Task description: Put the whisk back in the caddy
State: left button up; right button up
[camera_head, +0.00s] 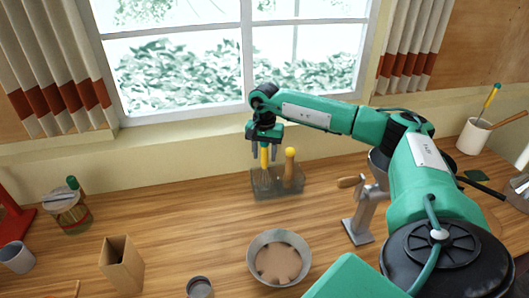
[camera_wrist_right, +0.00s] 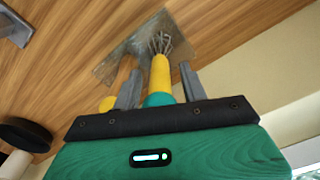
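The whisk (camera_head: 264,157) has a yellow handle with a green end and grey wires. It stands roughly upright in the clear caddy (camera_head: 280,194), on the left side. In the right wrist view the whisk (camera_wrist_right: 160,75) has its wires inside the caddy (camera_wrist_right: 118,60). My right gripper (camera_head: 265,150) points down above the caddy. In the wrist view its fingers (camera_wrist_right: 160,88) are apart, one on each side of the handle, with gaps visible. The wires are partly blurred by the caddy wall. My left gripper is not in view.
A yellow-topped wooden utensil (camera_head: 290,165) stands in the caddy beside the whisk. A round bowl (camera_head: 252,255) is in front, and a grey stand with a wooden handle (camera_head: 360,215) is to the right. A wooden box (camera_head: 121,266) and jar (camera_head: 68,212) stand left.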

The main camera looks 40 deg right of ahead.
jog(key=shift+r, duration=0.35)
notch_tip(320, 180, up, 11)
jog(key=b, duration=0.3)
jog(key=shift+w+f+b, duration=0.1)
jog(key=shift+f+b, duration=0.1)
jog(key=shift+b, duration=0.1)
jog(key=shift+r, duration=0.5)
jog(key=shift+r, duration=0.1)
